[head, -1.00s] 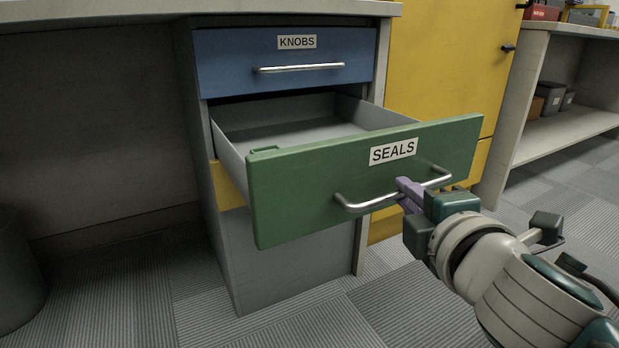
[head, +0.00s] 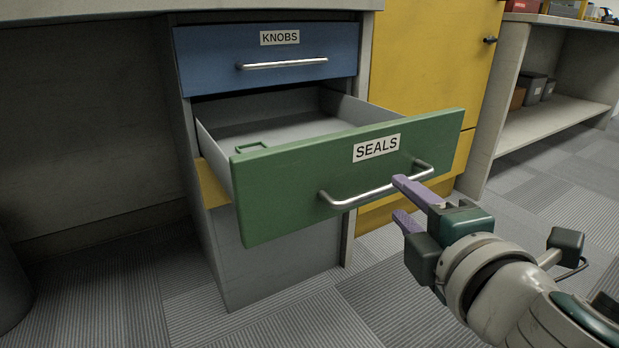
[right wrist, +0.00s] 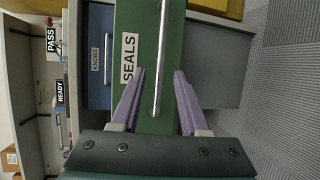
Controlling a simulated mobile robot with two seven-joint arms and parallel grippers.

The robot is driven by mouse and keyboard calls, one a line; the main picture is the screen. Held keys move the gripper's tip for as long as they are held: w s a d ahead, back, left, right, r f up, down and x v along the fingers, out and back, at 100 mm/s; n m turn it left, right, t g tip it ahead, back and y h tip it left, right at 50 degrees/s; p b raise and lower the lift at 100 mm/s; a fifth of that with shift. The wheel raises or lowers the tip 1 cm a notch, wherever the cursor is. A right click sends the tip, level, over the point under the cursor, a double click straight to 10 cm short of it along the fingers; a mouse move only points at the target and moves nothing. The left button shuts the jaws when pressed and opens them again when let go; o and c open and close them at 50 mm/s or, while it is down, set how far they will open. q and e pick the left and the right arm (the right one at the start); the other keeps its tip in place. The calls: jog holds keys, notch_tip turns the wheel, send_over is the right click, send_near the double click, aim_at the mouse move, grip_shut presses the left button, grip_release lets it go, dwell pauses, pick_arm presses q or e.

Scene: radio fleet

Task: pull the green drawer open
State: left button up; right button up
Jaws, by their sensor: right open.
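The green drawer (head: 300,180), labelled SEALS, stands pulled well out of its cabinet, and its grey inside shows empty as far as I can see. Its silver bar handle (head: 370,192) runs across the front. My right gripper (head: 400,200) is open at the right part of the handle, its purple fingers apart. In the right wrist view the drawer front (right wrist: 150,50) lies ahead, and the handle (right wrist: 160,75) passes between the two spread fingers (right wrist: 158,88) without either touching it. My left gripper is not in view.
The blue KNOBS drawer (head: 265,58) above is shut. A yellow cabinet (head: 430,60) stands to the right, then an open shelf (head: 545,120) with small boxes. A dark bin (head: 12,290) is at the far left. The carpet (head: 280,320) in front is clear.

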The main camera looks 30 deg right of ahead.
jog(key=v, duration=0.5)
jog(key=shift+s, duration=0.1)
jog(key=s+d+r+m+g+h+p, duration=0.15)
jog(key=r+m+p, duration=0.25)
jog(key=r+p, duration=0.75)
jog(key=s+d+r+m+g+p, duration=0.1)
jog(key=s+r+m+g+p, duration=0.3)
jog(key=r+p, duration=0.75)
jog(key=s+a+r+m+g+y+p, duration=0.2)
jog(key=s+a+r+p, duration=0.1)
jog(key=r+p, duration=0.75)
jog(key=s+a+r+m+g+y+p, duration=0.1)
jog(key=s+a+r+g+y+p, duration=0.15)
jog(key=r+p, duration=0.8)
jog(key=s+a+r+m+g+y+p, duration=0.15)
jog(key=s+a+r+p, duration=0.35)
jog(key=p, duration=0.9)
notch_tip(320, 180, up, 34)
jog(key=w+d+p, duration=0.1)
jog(key=p, duration=3.1)
jog(key=shift+w+m, duration=0.35)
